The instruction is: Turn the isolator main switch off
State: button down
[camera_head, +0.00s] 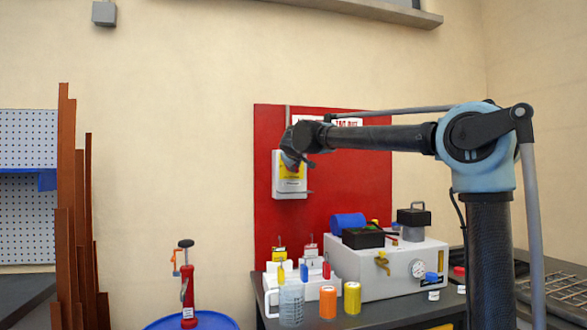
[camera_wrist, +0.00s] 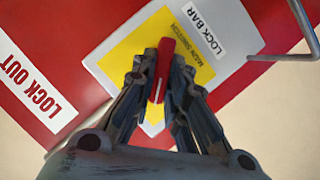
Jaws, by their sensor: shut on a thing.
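The isolator main switch is a light grey box (camera_head: 289,188) with a yellow plate, mounted on the red board. In the wrist view its yellow plate (camera_wrist: 133,58) reads "MAIN SWITCH". A red switch handle (camera_wrist: 164,57) stands out from the plate. My gripper (camera_wrist: 161,78) is shut on the red handle, one finger on each side. In the head view my gripper (camera_head: 292,165) is at the upper part of the box and hides the handle. The handle's lower end is partly hidden between the fingers.
A "LOCK BAR" label (camera_wrist: 205,32) is beside the handle, and a bent metal rod (camera_wrist: 304,30) is at upper right. Below the red board (camera_head: 265,135), a bench holds a grey machine (camera_head: 395,266), an orange can (camera_head: 328,301) and a yellow can (camera_head: 352,297).

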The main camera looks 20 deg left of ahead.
jog(key=shift+s+a+f+n+t+h, duration=0.1)
jog(key=shift+f+n+t+h, duration=0.15)
jog(key=shift+n+t, duration=0.75)
jog(key=shift+s+f+n+t+h, duration=0.15)
jog(key=shift+n+t+h, duration=0.1)
jog(key=shift+n, duration=1.4)
jog(key=shift+w+a+f+n+t+h, duration=0.15)
jog(key=shift+n+t, duration=0.5)
jog(key=shift+n, duration=0.7)
jog(key=shift+s+d, duration=0.1)
jog(key=c, duration=1.6)
grip_release()
jog(key=s+d, duration=0.1)
jog(key=s, duration=1)
jog(key=shift+s+d, duration=0.35)
jog(key=shift+d, duration=0.05)
jog(key=shift+d+f, duration=0.1)
